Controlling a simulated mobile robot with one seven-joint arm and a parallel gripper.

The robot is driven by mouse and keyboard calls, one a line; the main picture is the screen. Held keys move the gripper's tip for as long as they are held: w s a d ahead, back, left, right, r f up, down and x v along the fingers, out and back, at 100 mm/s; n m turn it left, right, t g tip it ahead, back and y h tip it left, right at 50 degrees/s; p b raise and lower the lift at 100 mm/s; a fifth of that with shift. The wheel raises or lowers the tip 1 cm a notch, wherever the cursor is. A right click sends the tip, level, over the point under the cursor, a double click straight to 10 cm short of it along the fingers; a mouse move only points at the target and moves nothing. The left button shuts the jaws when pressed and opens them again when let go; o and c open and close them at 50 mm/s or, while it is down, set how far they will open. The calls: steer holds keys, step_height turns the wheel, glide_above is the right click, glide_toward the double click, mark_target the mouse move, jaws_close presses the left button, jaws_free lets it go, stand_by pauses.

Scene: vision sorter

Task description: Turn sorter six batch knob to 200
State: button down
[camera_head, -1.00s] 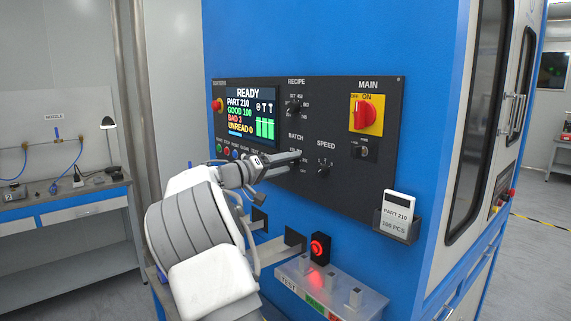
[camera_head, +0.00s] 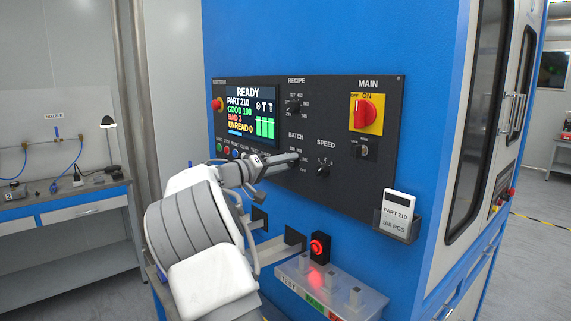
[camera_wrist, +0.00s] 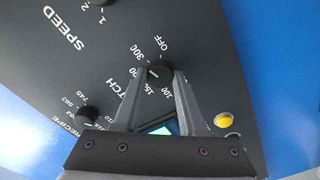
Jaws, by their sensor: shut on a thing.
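The batch knob (camera_wrist: 157,70) is a small dark round knob on the sorter's black panel. The wrist view shows a printed scale around it with OFF, 300 and 100 readable; fingers cover part of the scale. My gripper (camera_wrist: 158,77) has one finger on each side of the knob and is shut on it. I cannot tell which mark the knob points at. In the head view my gripper (camera_head: 296,158) reaches the panel below the BATCH label, and its fingers mostly hide the knob. The screen (camera_head: 251,116) reads READY, PART 210, GOOD 100, BAD 3.
The recipe knob (camera_head: 293,107) is above, and the speed knob (camera_head: 323,170) is close at right. The red main switch (camera_head: 364,112) is farther right. A clear tray (camera_head: 345,297) juts out below.

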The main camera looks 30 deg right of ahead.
steer(key=shift+n+p, duration=1.65)
steer(key=shift+n, duration=2.95)
steer(key=shift+c, duration=2.3)
jaws_free()
steer(key=s+a+b, duration=0.1)
steer(key=s+a, duration=0.1)
steer(key=a, duration=1.5)
steer(key=shift+s, duration=0.25)
